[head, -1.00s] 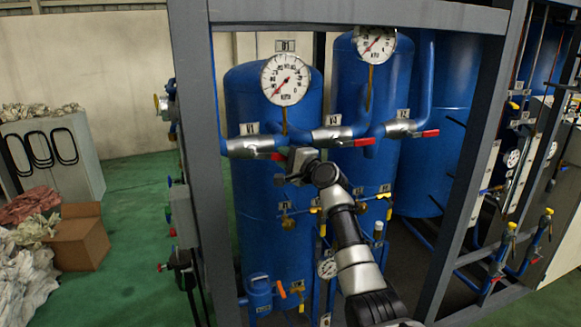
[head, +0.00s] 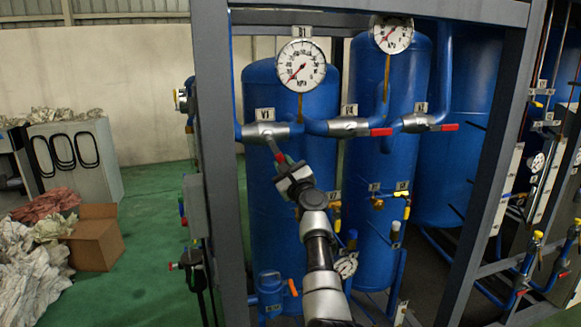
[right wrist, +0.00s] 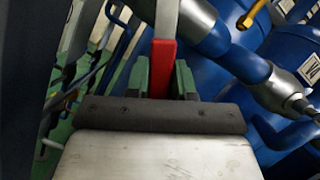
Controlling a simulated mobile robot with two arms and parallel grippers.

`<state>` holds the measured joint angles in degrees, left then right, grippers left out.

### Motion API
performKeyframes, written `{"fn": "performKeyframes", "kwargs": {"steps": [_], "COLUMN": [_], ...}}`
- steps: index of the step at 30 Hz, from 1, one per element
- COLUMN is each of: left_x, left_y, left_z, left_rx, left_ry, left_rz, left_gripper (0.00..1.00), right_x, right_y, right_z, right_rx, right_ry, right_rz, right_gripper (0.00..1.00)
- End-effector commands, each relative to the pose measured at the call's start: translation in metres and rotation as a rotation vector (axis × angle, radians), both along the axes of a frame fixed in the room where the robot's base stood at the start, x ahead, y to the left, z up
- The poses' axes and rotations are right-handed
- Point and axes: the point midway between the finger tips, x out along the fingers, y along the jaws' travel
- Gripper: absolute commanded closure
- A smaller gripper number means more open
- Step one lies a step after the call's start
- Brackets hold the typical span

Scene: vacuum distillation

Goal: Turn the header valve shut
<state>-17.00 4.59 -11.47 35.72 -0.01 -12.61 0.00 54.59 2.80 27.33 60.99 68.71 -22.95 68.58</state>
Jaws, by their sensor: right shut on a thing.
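The header valve (head: 263,132) is a silver body on the blue pipe at the left, under a tag that seems to read V1. Its lever (head: 274,148) slants down and to the right, across the pipe line. My right gripper (head: 284,168) is at the lever's lower end, in front of the left blue tank. In the right wrist view the gripper's green fingers (right wrist: 161,82) are shut on the red lever grip (right wrist: 163,62), one on each side. The lever's end is hidden between them. My left gripper is not in view.
Two more silver valves (head: 348,127) (head: 418,122) with red levers along the pipe sit to the right. A gauge (head: 300,66) stands above the header. A grey frame post (head: 216,180) is close on the left. Green floor (head: 145,230) is free beyond it.

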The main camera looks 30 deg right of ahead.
Motion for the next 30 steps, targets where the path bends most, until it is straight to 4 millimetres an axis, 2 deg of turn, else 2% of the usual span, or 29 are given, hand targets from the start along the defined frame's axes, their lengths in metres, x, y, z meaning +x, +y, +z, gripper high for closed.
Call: {"fn": "performKeyframes", "kwargs": {"steps": [3,15,30], "left_x": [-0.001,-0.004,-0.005], "left_y": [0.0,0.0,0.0], "left_z": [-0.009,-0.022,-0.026], "left_rx": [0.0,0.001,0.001], "left_ry": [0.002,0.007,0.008], "left_rz": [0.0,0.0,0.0], "left_gripper": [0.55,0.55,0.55], "right_x": [0.002,0.007,0.009], "right_y": [0.01,0.03,0.038], "right_z": [-0.008,-0.012,-0.011], "right_rx": [0.112,0.383,0.488], "right_ry": [-0.024,-0.089,-0.114], "right_rz": [0.003,0.001,-0.001], "right_gripper": [1.0,1.0,1.0]}}
